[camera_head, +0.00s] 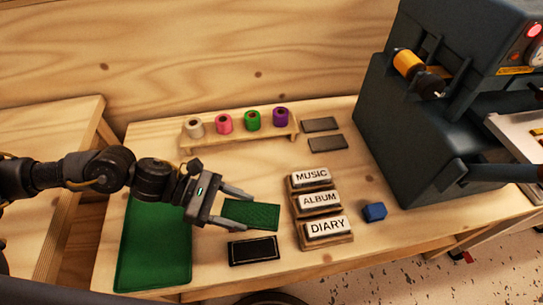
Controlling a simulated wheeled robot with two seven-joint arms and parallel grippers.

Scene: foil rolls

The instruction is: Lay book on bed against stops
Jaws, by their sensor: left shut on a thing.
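A green book (258,215) is held flat between the fingers of my left gripper (240,211), over the middle of the wooden table. I cannot tell whether it touches the table. A dark press (420,130) stands at the right. A pale bed (512,133) shows partly at its right side, cut off by the picture edge. I cannot make out the stops on it. The book is well to the left of the bed. My right gripper is not in view.
A green mat (152,255) lies at the left. A black plate (253,250) lies in front of the book. Label blocks MUSIC, ALBUM and DIARY (326,228), a blue block (374,212) and a rack (240,137) of foil rolls stand on the table (350,255). A yellow roll (407,63) is on the press.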

